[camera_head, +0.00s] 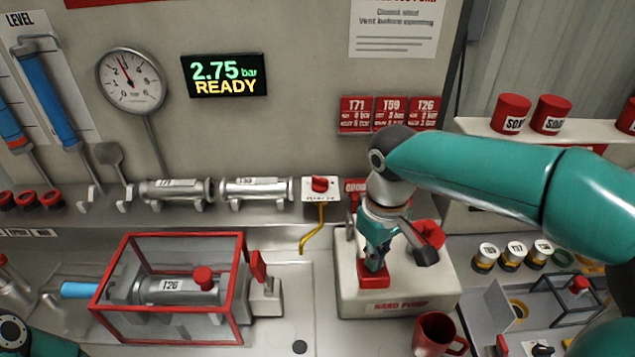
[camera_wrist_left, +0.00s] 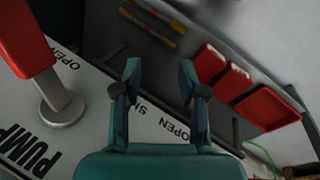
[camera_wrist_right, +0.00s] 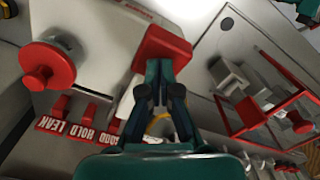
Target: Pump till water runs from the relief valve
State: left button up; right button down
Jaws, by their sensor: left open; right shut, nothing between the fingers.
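The white hand pump (camera_head: 395,298) stands on the bench right of centre. My right gripper (camera_head: 374,262) points down at the pump's red pad (camera_head: 374,277), fingers shut and empty. In the right wrist view the shut fingertips (camera_wrist_right: 161,68) meet or overlap the red pad (camera_wrist_right: 165,46); contact is unclear. A valve body marked T26 (camera_head: 172,290) lies inside a red-framed cage (camera_head: 240,300). No running water shows. The display (camera_head: 224,75) reads 2.75 bar, READY. My left gripper (camera_wrist_left: 160,80) is open and empty in the left wrist view, above a panel lettered PUMP and OPEN.
A round gauge (camera_head: 131,80) hangs on the back wall. A red mug (camera_head: 436,335) stands at the pump's front right. Two silver valves (camera_head: 256,188) lie on the back ledge. Bare bench lies between cage and pump.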

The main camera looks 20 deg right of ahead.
jog(key=shift+f+b, duration=1.1)
jog(key=shift+f, duration=0.35)
jog(key=shift+r, duration=0.15)
jog(key=shift+r+p, duration=0.15)
jog(key=shift+p, duration=0.15)
jog(key=shift+r+p, duration=0.95)
jog(key=shift+r, duration=0.2)
notch_tip(320, 180, up, 5)
jog(key=p, duration=0.4)
jog(key=shift+f, duration=0.2)
jog(key=shift+r+p, duration=0.6)
jog(key=shift+r, duration=0.6)
